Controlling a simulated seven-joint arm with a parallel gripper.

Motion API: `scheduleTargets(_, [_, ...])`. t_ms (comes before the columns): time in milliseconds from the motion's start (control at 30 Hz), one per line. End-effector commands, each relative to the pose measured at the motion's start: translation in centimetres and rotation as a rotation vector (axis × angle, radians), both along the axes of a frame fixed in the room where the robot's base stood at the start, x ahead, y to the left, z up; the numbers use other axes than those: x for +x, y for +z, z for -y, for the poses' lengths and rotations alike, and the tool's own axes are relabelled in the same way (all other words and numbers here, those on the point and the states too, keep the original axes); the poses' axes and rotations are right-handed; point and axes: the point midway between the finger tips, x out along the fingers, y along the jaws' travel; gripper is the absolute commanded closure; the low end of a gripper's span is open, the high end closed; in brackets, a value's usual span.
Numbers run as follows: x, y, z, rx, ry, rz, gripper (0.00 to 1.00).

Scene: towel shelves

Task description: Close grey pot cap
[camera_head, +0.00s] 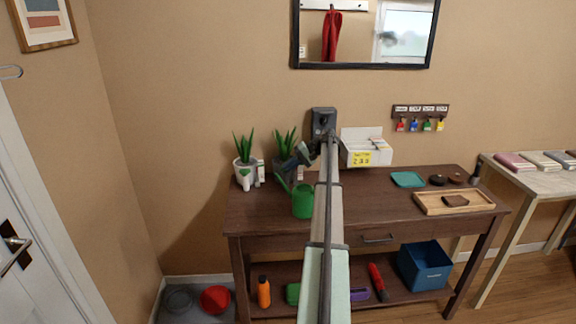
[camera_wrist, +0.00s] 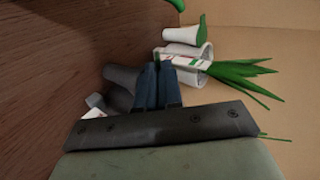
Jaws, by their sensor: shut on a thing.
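The grey pot (camera_head: 283,168) stands at the back left of the brown table with a spiky green plant in it. In the wrist view a grey rounded body (camera_wrist: 121,82), seemingly this pot, lies just left of the fingers. A small white item (camera_wrist: 94,101) shows beside it. My gripper (camera_head: 301,155) is at the pot's right side in the head view. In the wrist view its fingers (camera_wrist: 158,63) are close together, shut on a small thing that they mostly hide. I cannot make out a separate cap on the grey pot's side.
A white pot (camera_head: 243,173) with a plant and small white bottles (camera_wrist: 184,34) stands to the left. A green watering can (camera_head: 302,202) is in front of the grey pot. A white box (camera_head: 364,149) stands at the right.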

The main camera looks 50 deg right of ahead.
Motion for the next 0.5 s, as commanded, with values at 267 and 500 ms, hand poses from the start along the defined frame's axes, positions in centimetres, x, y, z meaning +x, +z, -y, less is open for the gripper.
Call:
scheduleTargets(267, [-0.08,-0.58,0.14,0.052,0.002,0.051,1.0])
scheduleTargets(500, [-0.07,-0.62,0.1,0.062,0.002,0.062,1.0])
